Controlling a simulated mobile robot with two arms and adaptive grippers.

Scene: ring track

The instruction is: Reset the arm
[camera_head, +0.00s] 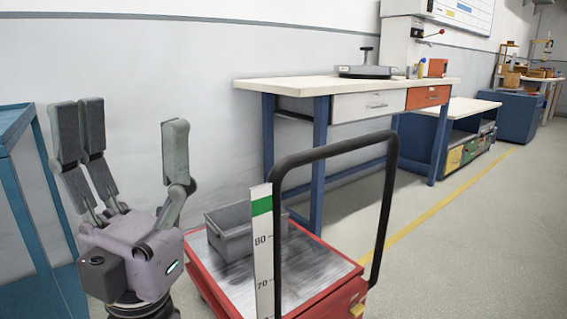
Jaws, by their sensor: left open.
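My left gripper (133,160) shows at the left of the head view. It has grey fingers pointing up, two on one side and one on the other. The fingers are spread wide apart with nothing between them. The gripper is in front of the wall, to the left of the red cart's handle. My right gripper is not in view.
A red cart (338,299) with a black handle (389,200) stands just right of my left gripper. It carries a grey bin (232,236) and a marked scale (263,250). A workbench (300,86) stands behind. A blue frame (30,220) is at left. Floor at right is clear.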

